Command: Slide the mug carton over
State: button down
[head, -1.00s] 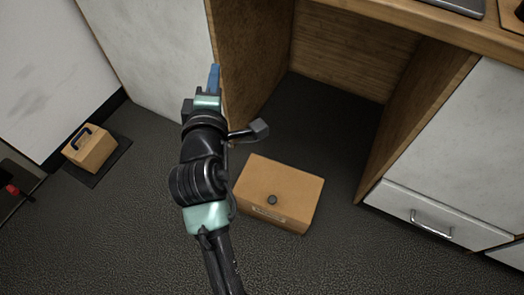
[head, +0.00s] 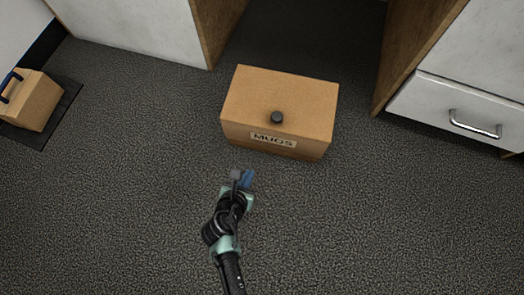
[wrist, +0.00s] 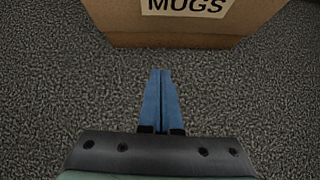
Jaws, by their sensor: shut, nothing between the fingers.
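The mug carton (head: 290,95) is a brown box on the dark carpet, with a black knob on top and a "MUGS" label on its near face. My gripper (head: 243,177) is low in front of that face, a little left of its middle, and apart from it. In the wrist view the blue fingers (wrist: 161,75) are together with nothing between them. They point at the carton's lower front (wrist: 185,38), with a strip of carpet between.
A wooden desk opening lies behind the carton, between a left panel (head: 207,35) and a right drawer unit (head: 465,112). A smaller box with a dark handle (head: 32,100) sits on a dark mat (head: 68,97) at left. The carpet around my gripper is clear.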

aim_at(263, 147)
jog(key=b+x, duration=0.2)
jog(key=x, duration=0.1)
jog(key=b+x, duration=0.3)
jog(key=x, duration=0.1)
jog(key=s+b+x, duration=0.1)
jog(key=b+x, duration=0.2)
jog(key=shift+w+d+f, duration=0.1)
jog(key=shift+w+f, duration=0.1)
jog(key=shift+f, duration=0.35)
jog(key=w+b, duration=0.1)
jog(key=w+d+b, duration=0.1)
jog(key=w, duration=0.1)
jog(key=shift+b, duration=0.35)
jog(key=shift+w+d+r, duration=0.1)
jog(key=shift+w+r, duration=0.15)
jog(key=shift+w, duration=0.25)
